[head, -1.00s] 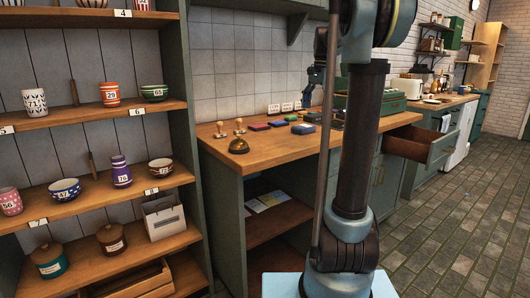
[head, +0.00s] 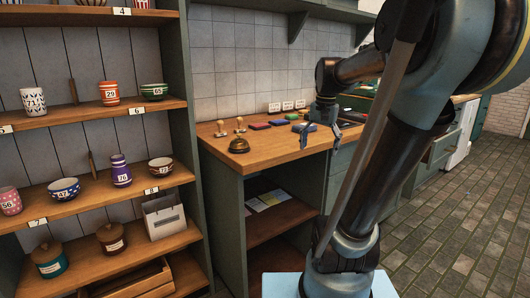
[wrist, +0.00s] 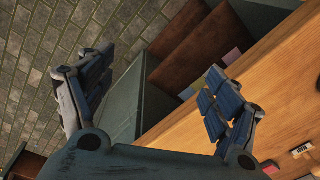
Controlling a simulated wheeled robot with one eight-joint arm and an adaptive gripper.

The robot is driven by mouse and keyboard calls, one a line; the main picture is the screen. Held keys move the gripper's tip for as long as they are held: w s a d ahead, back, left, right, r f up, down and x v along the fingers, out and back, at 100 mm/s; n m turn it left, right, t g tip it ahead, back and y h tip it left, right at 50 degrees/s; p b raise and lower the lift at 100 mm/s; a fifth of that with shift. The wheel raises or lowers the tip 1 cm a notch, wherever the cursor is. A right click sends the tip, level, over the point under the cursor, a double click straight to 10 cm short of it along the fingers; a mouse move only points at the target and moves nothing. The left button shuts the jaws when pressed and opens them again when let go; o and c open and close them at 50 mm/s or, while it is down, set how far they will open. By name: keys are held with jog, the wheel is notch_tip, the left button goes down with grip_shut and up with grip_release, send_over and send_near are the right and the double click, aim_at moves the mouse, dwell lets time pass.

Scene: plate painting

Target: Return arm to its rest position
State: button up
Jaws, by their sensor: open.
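In the wrist view my gripper (wrist: 155,105) shows both fingers spread wide. The counter's edge, the open shelves below it and the stone floor lie beyond them. My arm is bent, with its elbow high at the right of the head view.
A brass bell (head: 239,145), stamps (head: 240,125) and coloured pads (head: 278,123) sit on the counter. A shelf unit (head: 110,190) with numbered cups and bowls stands at the left. The tiled floor (head: 450,230) at the right is clear.

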jog(key=s+f+n+t, duration=0.1)
jog(key=s+f+n, duration=0.4)
jog(key=s+f, duration=1)
notch_tip(320, 180, down, 4)
jog(key=shift+s+r+t, duration=0.25)
jog(key=shift+s+t, duration=0.05)
